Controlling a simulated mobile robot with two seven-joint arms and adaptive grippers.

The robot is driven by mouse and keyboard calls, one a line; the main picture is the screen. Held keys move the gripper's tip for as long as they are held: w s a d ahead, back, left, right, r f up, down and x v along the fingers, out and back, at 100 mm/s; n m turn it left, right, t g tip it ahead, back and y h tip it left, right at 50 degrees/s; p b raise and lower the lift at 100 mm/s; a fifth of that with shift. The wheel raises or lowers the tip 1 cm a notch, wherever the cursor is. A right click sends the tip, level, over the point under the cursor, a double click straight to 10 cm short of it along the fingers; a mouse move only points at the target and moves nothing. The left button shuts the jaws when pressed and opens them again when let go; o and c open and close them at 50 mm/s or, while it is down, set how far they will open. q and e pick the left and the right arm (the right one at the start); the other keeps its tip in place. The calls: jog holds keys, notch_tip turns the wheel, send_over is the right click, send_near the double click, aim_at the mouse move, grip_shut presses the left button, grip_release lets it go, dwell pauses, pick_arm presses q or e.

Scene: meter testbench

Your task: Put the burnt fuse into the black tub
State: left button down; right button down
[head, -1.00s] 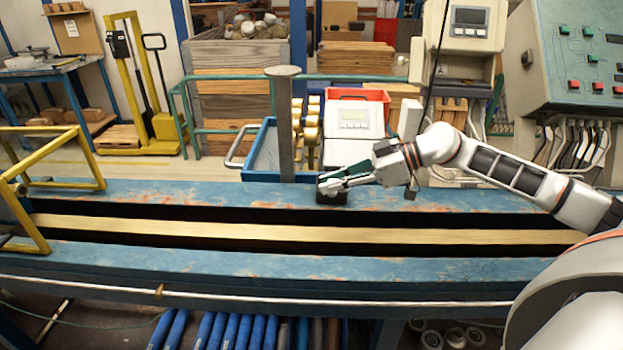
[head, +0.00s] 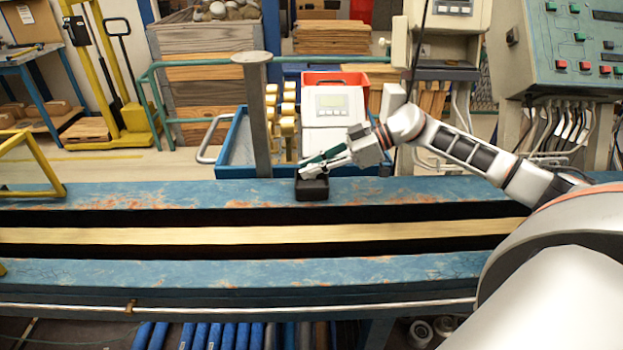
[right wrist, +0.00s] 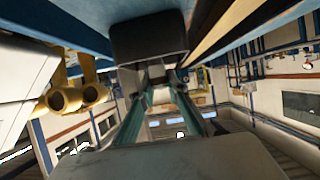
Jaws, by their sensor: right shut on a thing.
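The black tub (head: 311,189) stands on the blue bench's far ledge. My right gripper (head: 312,170) is at the tub's rim, pointing left. In the right wrist view the gripper (right wrist: 157,76) is shut on a small dark grey piece, which looks like the burnt fuse (right wrist: 157,72). The tub (right wrist: 150,42) is close behind it in that view. I cannot tell whether the piece touches the tub. In the head view the fuse is too small to make out. My left gripper is not in view.
The bench (head: 120,194) has a dark channel with a pale strip (head: 250,234) along it. Behind the tub are a grey post (head: 259,120), a blue tray (head: 238,150) and a white meter (head: 331,122).

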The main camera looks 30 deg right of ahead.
aim_at(312, 178)
notch_tip(312, 178, down, 4)
jog(key=shift+r, duration=0.2)
jog(key=c, duration=2.2)
grip_release()
jog(key=shift+c, duration=0.2)
jog(key=v, duration=1.2)
jog(key=shift+b, duration=0.3)
